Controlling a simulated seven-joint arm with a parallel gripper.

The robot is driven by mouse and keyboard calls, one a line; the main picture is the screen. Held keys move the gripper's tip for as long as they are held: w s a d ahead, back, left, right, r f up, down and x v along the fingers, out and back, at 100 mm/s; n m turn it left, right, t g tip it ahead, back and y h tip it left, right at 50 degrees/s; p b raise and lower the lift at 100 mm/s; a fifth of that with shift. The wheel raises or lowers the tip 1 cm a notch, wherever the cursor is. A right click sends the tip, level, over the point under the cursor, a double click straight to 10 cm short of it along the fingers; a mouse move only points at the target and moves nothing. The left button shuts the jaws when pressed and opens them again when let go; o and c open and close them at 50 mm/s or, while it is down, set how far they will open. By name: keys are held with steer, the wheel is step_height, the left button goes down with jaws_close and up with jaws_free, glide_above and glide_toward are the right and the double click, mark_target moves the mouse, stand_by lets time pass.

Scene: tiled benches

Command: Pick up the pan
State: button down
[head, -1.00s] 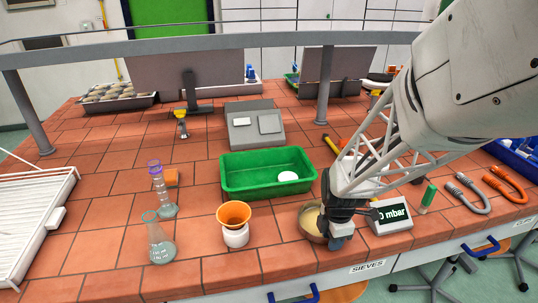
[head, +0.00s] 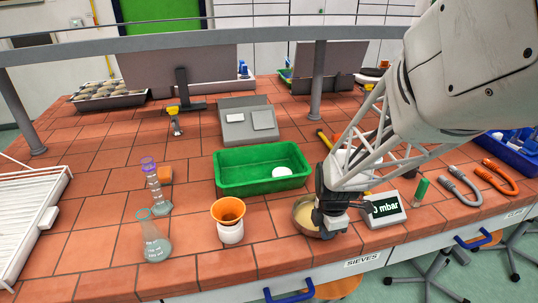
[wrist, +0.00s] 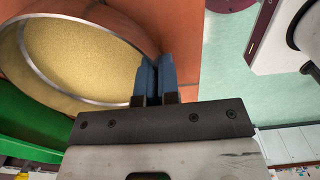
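The pan (head: 306,216) is a round, shallow metal vessel with yellowish grainy contents, at the front of the tiled bench. It also fills the upper left of the wrist view (wrist: 80,60), with its bright rim reaching the fingers. My gripper (head: 332,228) is at the pan's right rim, pointing down. In the wrist view its blue fingers (wrist: 156,78) are close together at the rim and appear closed on the pan's wall. The fingers hide that piece of wall. I cannot tell whether the pan is clear of the tiles.
A green tray (head: 225,187) with a white item stands just behind. An orange funnel on a white jar (head: 230,220) is to the left. A pressure display (head: 385,207) is close on the right. The bench's front edge is near the pan.

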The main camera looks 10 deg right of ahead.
steer(key=shift+r, duration=0.65)
step_height(320, 180, up, 2)
steer(key=shift+r, duration=0.1)
steer(key=s+a, duration=0.2)
steer(key=s, duration=0.5)
steer(key=s+a+r, duration=0.1)
steer(key=s, duration=0.7)
steer(key=shift+s+a, duration=0.25)
steer(key=shift+a, duration=0.1)
